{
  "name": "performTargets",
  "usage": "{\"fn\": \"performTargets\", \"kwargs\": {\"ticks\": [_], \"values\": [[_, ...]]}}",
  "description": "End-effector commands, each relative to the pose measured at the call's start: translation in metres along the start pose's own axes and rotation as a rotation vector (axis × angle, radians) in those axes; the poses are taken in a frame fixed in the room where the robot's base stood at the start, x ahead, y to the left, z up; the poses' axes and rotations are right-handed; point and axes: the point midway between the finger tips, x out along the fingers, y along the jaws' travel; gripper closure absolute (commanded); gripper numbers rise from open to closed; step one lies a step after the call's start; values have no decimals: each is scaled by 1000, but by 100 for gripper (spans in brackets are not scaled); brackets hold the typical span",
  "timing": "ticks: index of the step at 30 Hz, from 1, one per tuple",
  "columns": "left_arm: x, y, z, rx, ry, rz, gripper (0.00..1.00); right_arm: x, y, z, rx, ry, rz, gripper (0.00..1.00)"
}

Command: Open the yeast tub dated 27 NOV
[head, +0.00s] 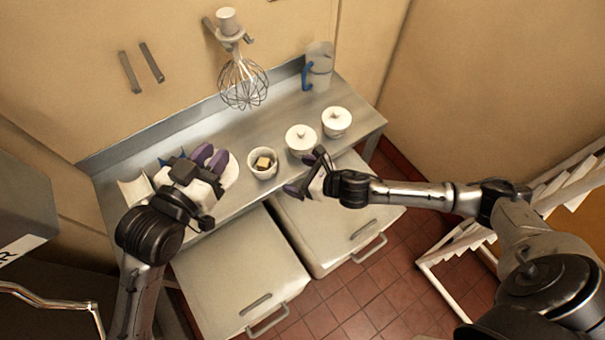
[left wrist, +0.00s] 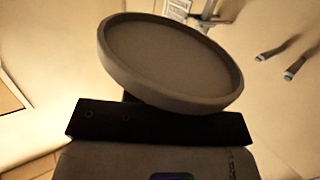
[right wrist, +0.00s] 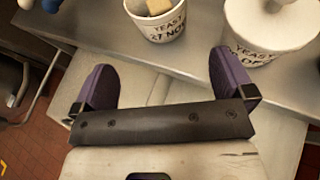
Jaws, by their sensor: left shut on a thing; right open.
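The yeast tub (right wrist: 160,28), its label reading "YEAST" and what looks like "27 NOV", stands uncovered on the steel bench, with a tan block inside. It also shows in the head view (head: 262,172). My left gripper (head: 209,157) is shut on a round white lid (head: 232,174), left of the open tub and apart from it. The lid's round face fills much of the left wrist view (left wrist: 175,60). My right gripper (head: 306,172) is open and empty at the bench's front edge, right of the open tub; its purple fingers (right wrist: 162,85) point towards the tubs.
Two lidded white tubs, one in the middle (head: 300,140) and one at the right (head: 337,122), stand right of the open tub. A jug with a blue handle (head: 319,68) stands behind. A whisk (head: 243,84) hangs above the bench. White bins (head: 240,275) stand below the front edge.

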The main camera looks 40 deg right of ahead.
Motion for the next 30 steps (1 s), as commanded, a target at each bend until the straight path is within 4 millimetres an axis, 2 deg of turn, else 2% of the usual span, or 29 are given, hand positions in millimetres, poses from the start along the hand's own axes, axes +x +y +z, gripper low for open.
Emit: {"fn": "performTargets", "kwargs": {"ticks": [5,8,11,17,24,30], "values": [[0,0,0,0,0,0,100,-8,8,-2,91,7,-11,0],[0,0,0,0,0,0,100,-11,21,-6,269,18,-40,0],[0,0,0,0,0,0,100,-16,37,-12,546,35,-93,0],[0,0,0,0,0,0,100,-42,65,-32,1230,62,-272,0],[0,0,0,0,0,0,100,-91,86,-66,2022,22,-600,0],[0,0,0,0,0,0,100,-138,99,-93,2527,-102,-922,0]]}}
